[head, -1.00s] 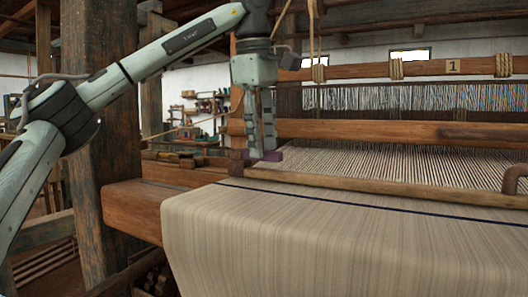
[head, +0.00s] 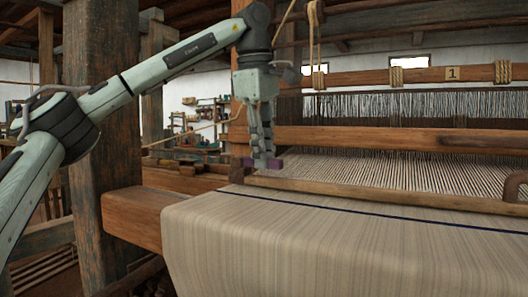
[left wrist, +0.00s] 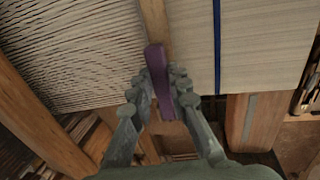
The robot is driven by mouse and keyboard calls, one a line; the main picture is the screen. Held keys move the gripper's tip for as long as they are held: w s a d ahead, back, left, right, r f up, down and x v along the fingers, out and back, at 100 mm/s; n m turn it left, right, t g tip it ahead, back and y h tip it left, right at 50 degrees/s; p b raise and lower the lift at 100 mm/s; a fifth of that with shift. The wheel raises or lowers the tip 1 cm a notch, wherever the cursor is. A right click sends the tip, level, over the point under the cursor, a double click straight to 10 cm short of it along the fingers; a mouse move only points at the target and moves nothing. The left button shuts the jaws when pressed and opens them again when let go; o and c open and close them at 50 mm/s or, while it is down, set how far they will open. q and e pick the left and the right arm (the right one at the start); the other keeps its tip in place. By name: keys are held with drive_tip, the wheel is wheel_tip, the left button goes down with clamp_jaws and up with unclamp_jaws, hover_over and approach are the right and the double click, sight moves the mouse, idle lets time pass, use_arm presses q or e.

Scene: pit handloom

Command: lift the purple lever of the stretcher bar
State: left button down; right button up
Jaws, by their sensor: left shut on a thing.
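The small purple lever (head: 275,163) sits at the left end of the wooden stretcher bar (head: 350,194), which lies across the front of the warp by the cloth. My left gripper (head: 267,158) points down from above and is shut on the lever. In the left wrist view the lever (left wrist: 155,60) stands out between the two fingers (left wrist: 165,85); part of it is hidden by them. The bar (left wrist: 154,20) runs away behind it there. My right gripper is not in view.
Striped cloth (head: 330,240) with a dark blue line hangs over the front beam (head: 130,215). A thick wooden post (head: 105,130) stands at the left. Loom crossbeams (head: 390,138) and ropes (head: 397,77) are behind the gripper.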

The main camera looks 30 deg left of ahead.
use_arm(q)
drive_tip(key=shift+r, duration=0.15)
drive_tip(key=h+p, duration=0.1)
drive_tip(key=r+h+p, duration=0.1)
drive_tip(key=shift+a+h, duration=0.3)
drive_tip(key=shift+a, duration=0.1)
drive_tip(key=shift+a+r+n+h+p, duration=0.35)
drive_tip(key=shift+h+p, duration=0.35)
drive_tip(key=shift+h, duration=0.4)
drive_tip(key=shift+a+r+t+h, duration=0.2)
drive_tip(key=shift+r+t+h, duration=0.1)
drive_tip(key=shift+h, duration=0.2)
drive_tip(key=shift+a+r+h, duration=0.15)
drive_tip(key=shift+a+h, duration=0.1)
drive_tip(key=shift+h, duration=0.35)
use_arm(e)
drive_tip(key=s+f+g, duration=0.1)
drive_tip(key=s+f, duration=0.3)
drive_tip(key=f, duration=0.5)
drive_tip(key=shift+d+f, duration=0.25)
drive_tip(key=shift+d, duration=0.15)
